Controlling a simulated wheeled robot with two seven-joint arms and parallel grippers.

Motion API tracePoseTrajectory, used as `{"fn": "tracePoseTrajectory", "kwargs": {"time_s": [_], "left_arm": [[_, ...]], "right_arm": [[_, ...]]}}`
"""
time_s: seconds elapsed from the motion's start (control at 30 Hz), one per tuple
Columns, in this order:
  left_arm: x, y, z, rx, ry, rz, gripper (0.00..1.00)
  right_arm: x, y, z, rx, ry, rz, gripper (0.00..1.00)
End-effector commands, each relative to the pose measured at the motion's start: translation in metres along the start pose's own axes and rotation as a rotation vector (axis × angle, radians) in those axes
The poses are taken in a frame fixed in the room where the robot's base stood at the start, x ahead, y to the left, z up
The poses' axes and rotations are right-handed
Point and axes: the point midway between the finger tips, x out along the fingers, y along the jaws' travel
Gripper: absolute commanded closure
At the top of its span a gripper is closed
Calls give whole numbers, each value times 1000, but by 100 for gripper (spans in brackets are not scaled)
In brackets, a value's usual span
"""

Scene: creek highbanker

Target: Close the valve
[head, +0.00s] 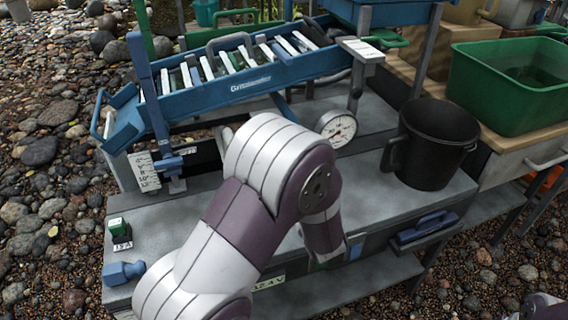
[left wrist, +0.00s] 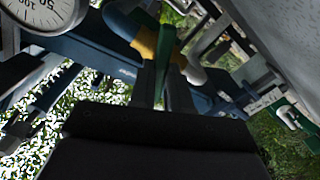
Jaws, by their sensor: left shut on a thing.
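In the left wrist view, the valve's green lever (left wrist: 166,48) stands beside a yellow band (left wrist: 146,40) on a blue and grey pipe fitting (left wrist: 122,24). My left gripper (left wrist: 163,78) is shut on the lower part of the green lever. The lever points roughly along the fingers. In the head view my left arm covers the middle of the bench, and neither the valve nor the left gripper can be made out there. My right gripper is not seen; only a bit of my right arm shows at the bottom right corner.
A round gauge (head: 337,128) stands right of my arm and shows in the left wrist view (left wrist: 40,12). A black bucket (head: 432,142) and green tub (head: 510,82) stand to the right. The blue sluice (head: 215,92) lies behind. Pebbles cover the ground left.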

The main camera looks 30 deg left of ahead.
Motion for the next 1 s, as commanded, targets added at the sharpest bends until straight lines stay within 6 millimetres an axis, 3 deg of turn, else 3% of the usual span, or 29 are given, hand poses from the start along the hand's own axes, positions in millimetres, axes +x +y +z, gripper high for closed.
{"fn": "tracePoseTrajectory", "kwargs": {"time_s": [0.13, 0.17, 0.2, 0.23, 0.6, 1.0], "left_arm": [[0, -1, 1, 1, -2, -1, 100], [0, -1, 1, 1, -2, -1, 73], [0, -1, 1, 1, -2, -1, 60], [0, -1, 1, 1, -2, -1, 57], [-9, 1, -1, 1, -3, 2, 57], [-106, 2, -2, 3, -4, 6, 57]], "right_arm": [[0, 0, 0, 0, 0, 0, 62], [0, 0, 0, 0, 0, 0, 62], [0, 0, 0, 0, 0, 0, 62], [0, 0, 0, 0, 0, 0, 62], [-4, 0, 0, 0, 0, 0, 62], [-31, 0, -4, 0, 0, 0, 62]]}}
